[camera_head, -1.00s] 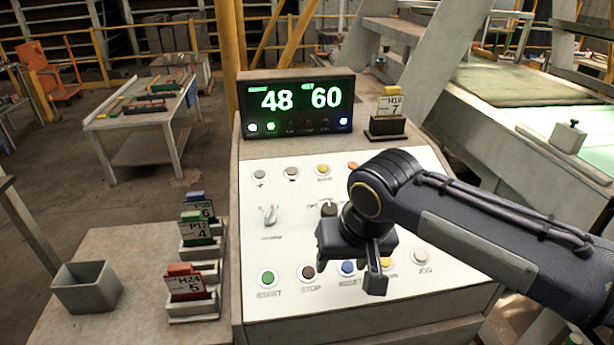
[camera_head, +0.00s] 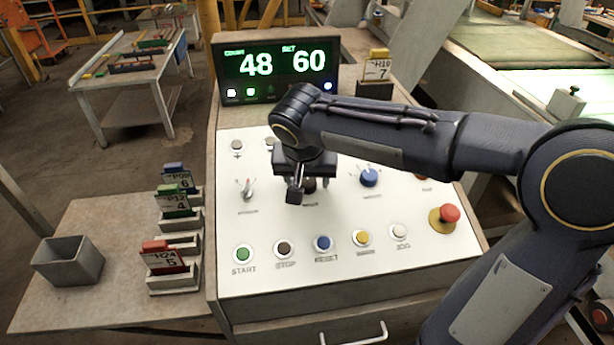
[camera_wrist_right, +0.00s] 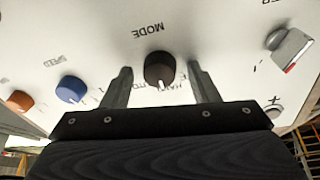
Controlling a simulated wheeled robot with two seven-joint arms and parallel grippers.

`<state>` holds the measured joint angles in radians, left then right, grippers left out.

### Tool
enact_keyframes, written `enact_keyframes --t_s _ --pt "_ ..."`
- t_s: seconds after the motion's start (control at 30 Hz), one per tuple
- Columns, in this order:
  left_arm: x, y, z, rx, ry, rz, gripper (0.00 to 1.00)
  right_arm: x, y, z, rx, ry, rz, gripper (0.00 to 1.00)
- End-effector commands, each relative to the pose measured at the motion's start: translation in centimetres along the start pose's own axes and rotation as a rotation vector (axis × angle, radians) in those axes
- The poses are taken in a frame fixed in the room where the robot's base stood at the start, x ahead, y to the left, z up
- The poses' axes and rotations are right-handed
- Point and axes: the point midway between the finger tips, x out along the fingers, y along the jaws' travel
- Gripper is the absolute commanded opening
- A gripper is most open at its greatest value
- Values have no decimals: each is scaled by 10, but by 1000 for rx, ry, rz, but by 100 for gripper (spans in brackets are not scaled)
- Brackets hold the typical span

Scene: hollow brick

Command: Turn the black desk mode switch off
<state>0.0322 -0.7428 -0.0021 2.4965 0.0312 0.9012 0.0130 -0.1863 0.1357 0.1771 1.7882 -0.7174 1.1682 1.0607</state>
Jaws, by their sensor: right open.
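The black mode switch (camera_wrist_right: 159,69) is a round knob on the white panel, with MODE lettered by it in the right wrist view. In the head view the mode switch (camera_head: 309,185) is partly hidden behind my right gripper. My right gripper (camera_head: 305,187) is open over the panel. In the right wrist view its two fingers (camera_wrist_right: 161,84) stand on either side of the knob, with a gap on each side. Whether the fingertips reach the panel cannot be told. My left gripper is not in view.
On the panel (camera_head: 265,290), a silver lever switch (camera_head: 247,190) is left of the mode switch and a blue knob (camera_head: 369,177) right. Buttons line the front, with a red emergency stop (camera_head: 449,213) at right. A display (camera_head: 275,72) reads 48 and 60. A grey bin (camera_head: 68,262) stands left.

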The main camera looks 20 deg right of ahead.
Motion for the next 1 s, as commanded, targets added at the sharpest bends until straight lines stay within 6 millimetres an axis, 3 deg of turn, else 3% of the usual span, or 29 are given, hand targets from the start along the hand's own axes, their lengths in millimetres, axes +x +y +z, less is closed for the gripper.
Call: enact_keyframes --t_s 0.23,0.57,1.0 --pt "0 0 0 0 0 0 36 1 0 0 0 0 -1 53" --pt "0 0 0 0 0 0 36 1 0 0 0 0 -1 10" --pt "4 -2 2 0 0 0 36 2 0 1 -106 9 -14 10"
